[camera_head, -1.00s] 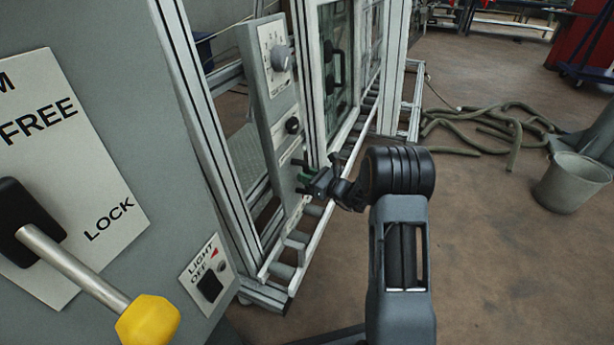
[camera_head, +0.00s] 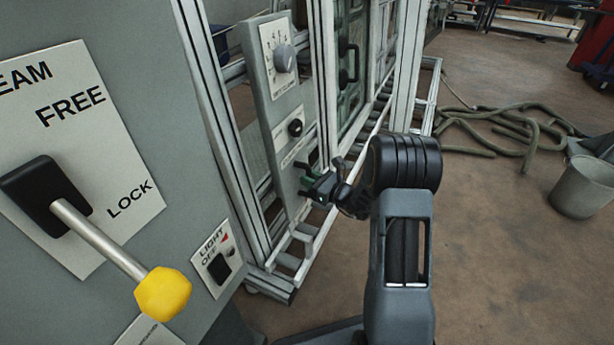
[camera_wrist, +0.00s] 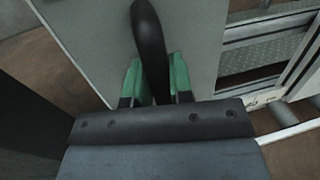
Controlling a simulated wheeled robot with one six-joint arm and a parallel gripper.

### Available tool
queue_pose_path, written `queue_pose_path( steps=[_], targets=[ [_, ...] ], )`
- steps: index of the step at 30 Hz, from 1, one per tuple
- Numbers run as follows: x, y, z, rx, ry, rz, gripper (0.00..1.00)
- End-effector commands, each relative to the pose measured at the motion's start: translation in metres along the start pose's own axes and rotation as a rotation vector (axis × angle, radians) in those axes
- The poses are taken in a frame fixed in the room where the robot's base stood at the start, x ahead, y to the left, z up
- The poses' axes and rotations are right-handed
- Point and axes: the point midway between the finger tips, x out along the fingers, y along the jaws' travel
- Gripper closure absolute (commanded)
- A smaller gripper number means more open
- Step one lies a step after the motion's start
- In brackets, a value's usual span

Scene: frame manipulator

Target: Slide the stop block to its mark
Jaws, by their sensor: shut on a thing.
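My gripper (camera_head: 308,181) is at the lower part of a narrow grey panel (camera_head: 287,160) on the aluminium frame. In the wrist view, its green-tipped fingers (camera_wrist: 157,82) are shut on a black, slightly curved handle (camera_wrist: 147,32) in front of the grey panel face (camera_wrist: 95,35). The handle's lower end is hidden between the fingers. I cannot make out a stop block or its mark in either view.
A grey dial (camera_head: 284,59) and a black knob (camera_head: 295,127) sit higher on the panel. A yellow-tipped lever (camera_head: 163,293) stands out at the near left. Hoses (camera_head: 515,130) and a bucket (camera_head: 580,187) are on the floor at right.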

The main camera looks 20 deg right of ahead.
Motion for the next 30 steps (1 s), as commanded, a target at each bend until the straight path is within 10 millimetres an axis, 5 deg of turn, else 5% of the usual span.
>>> queue_pose_path(
  steps=[3,4,12,22,30],
  targets=[
    [0.001,-0.001,0.0,-0.003,0.0,-0.001,1.0],
    [0.001,-0.001,0.0,-0.003,0.0,-0.001,0.78],
    [0.001,-0.001,0.0,-0.002,0.0,-0.001,0.54],
    [-0.005,-0.001,0.001,-0.001,0.0,-0.001,0.54],
    [-0.053,-0.001,0.003,0.002,0.001,-0.006,0.54]
  ],
)
